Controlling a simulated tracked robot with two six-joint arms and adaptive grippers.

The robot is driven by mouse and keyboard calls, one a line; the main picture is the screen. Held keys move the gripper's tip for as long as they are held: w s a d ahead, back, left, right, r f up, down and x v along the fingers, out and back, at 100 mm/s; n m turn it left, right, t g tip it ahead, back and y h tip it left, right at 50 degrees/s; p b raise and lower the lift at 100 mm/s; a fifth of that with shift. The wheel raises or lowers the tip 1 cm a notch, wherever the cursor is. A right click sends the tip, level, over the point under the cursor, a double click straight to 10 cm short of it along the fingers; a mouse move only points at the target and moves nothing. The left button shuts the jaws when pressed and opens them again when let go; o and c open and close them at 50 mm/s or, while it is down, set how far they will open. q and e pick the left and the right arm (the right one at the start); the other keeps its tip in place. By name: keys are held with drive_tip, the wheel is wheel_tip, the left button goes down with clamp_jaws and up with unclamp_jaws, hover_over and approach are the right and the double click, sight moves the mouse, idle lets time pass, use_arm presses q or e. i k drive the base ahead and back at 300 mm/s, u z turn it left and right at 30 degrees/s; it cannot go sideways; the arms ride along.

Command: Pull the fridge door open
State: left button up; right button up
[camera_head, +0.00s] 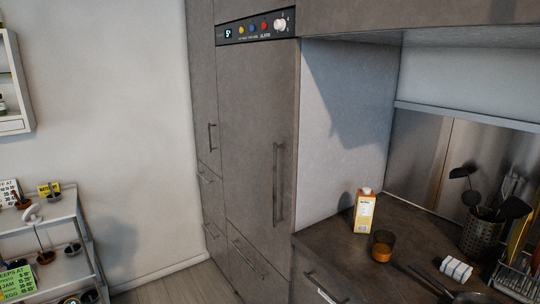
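The fridge door (252,134) is a tall dark grey-brown panel in the middle of the head view, and it looks closed. Its long vertical bar handle (279,184) is near the door's right edge. A control strip (258,28) with a small display, coloured buttons and a white knob runs above the door. Neither of my grippers shows in this view.
A counter (335,253) to the right holds a carton (364,211), an amber glass (382,246) and a utensil holder (481,236). A shelf rack (75,225) stands at the left. Floor (185,285) shows between rack and cabinets.

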sight(258, 83)
drive_tip(key=u, duration=0.15)
drive_tip(key=i, duration=0.9)
drive_tip(key=z, duration=0.1)
drive_tip(key=k, duration=1.1)
drive_tip(key=u, duration=0.85)
drive_tip(key=i, duration=1.55)
drive_tip(key=z, duration=0.5)
